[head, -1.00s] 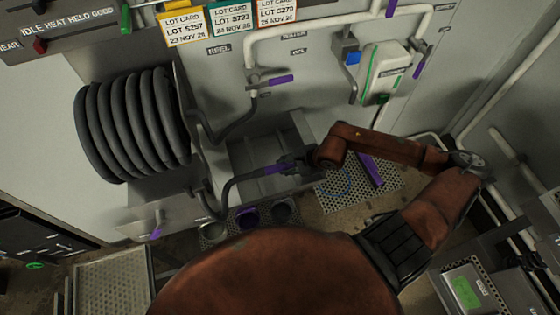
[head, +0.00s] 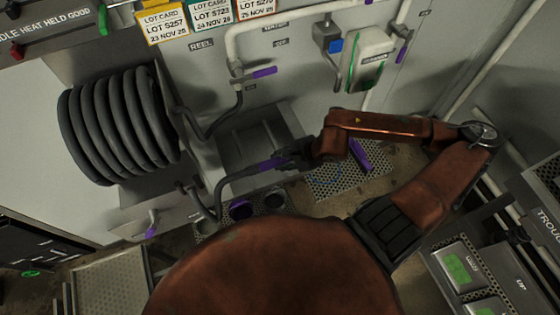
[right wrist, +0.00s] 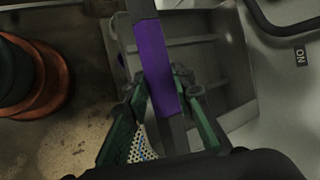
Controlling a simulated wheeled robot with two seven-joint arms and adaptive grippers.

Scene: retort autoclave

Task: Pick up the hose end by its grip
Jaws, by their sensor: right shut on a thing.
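The hose end has a purple grip (head: 268,165) and hangs in front of a grey open box on the wall. A dark hose (head: 222,186) curves from it down to the left. My right gripper (head: 285,160) is shut on the hose end at its purple grip. In the right wrist view the purple grip (right wrist: 157,65) runs down between the two green-sided fingers (right wrist: 160,100), which lie on either side of it. The fingertips are small and dark in the head view. My left gripper is in neither view.
A coiled hose reel (head: 118,125) is at the left. The grey box (head: 258,140) sits behind the hose end. Cups (head: 240,210) stand below it.

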